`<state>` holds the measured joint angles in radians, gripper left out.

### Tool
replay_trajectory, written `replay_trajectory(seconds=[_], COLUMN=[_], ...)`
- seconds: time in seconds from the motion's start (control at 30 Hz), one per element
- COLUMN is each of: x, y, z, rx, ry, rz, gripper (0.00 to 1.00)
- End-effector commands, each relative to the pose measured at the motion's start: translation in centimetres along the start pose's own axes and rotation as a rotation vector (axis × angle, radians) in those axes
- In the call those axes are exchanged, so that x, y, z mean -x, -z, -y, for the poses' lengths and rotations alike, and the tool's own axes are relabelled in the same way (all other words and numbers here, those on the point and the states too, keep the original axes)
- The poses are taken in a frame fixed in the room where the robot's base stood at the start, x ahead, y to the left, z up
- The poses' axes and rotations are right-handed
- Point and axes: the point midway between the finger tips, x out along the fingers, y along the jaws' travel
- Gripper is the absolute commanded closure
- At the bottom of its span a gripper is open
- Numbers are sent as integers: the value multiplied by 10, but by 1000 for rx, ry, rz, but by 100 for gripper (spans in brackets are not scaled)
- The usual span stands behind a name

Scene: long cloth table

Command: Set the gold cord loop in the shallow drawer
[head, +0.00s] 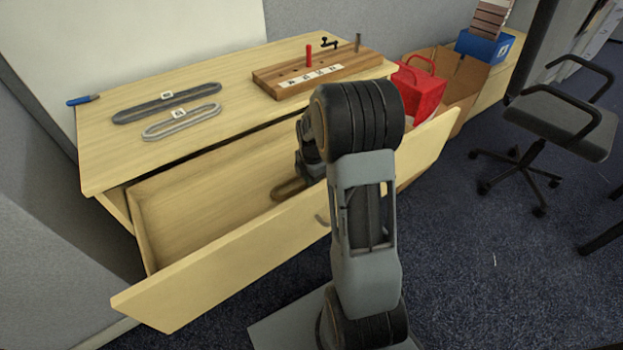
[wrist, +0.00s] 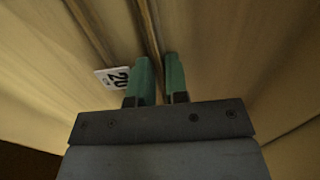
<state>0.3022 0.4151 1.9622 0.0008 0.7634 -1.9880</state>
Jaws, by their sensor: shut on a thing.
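The gold cord loop (head: 287,190) shows as a brown-gold curved end inside the open shallow drawer (head: 228,262), in the head view. My arm hides the rest of it. In the wrist view two strands of the loop (wrist: 149,38) run down from the top edge. A white tag marked 20 (wrist: 113,77) sits by the left strand. My gripper (wrist: 157,80) has its green fingers closed on the right strand. The fingertips are hidden behind my arm in the head view. I cannot tell whether the loop touches the drawer floor.
On the table top (head: 235,75) lie a dark grey loop (head: 140,109), a light grey loop (head: 182,124) and a blue-handled tool (head: 82,100). A wooden peg board (head: 318,75) stands at the back. The drawer's left part is empty.

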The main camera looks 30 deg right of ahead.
Motion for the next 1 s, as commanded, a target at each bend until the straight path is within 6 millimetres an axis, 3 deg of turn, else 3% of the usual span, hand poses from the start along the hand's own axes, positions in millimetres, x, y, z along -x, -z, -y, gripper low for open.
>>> replay_trajectory(seconds=[0.17, 0.2, 0.43, 0.77, 1.0], x=[-3, -2, -2, 4, 46], y=[0, 0, 0, 0, 0], z=[0, 0, 0, 0, -1], rx=[0, 0, 0, 0, 0], ry=[0, 0, 0, -1, -4], rz=[0, 0, 0, 1, 2], gripper=[100, 82, 60, 60, 60])
